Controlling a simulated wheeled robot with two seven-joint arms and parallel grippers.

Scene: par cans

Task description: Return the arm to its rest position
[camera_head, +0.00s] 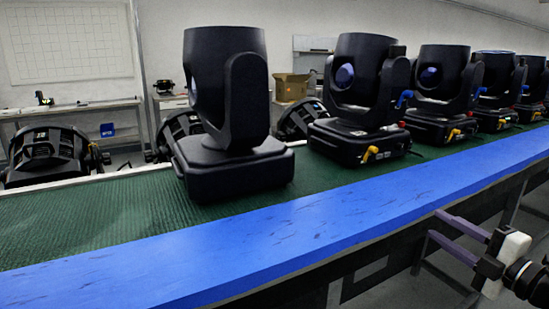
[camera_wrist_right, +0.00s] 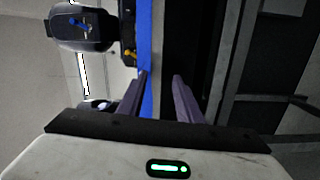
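My right gripper (camera_head: 452,238) shows at the lower right of the head view, in front of the blue edge of the bench. Its two purple-grey fingers are apart with nothing between them. In the right wrist view the same open fingers (camera_wrist_right: 165,100) point toward the bench's side, with the blue strip beside the left finger. My left gripper is in neither view.
A row of black moving-head lights (camera_head: 235,120), (camera_head: 362,100), (camera_head: 440,95) stands on the green mat (camera_head: 90,225). A blue strip (camera_head: 230,260) edges the bench. More black lights (camera_head: 45,150) stand behind it. A cardboard box (camera_head: 291,87) sits at the back.

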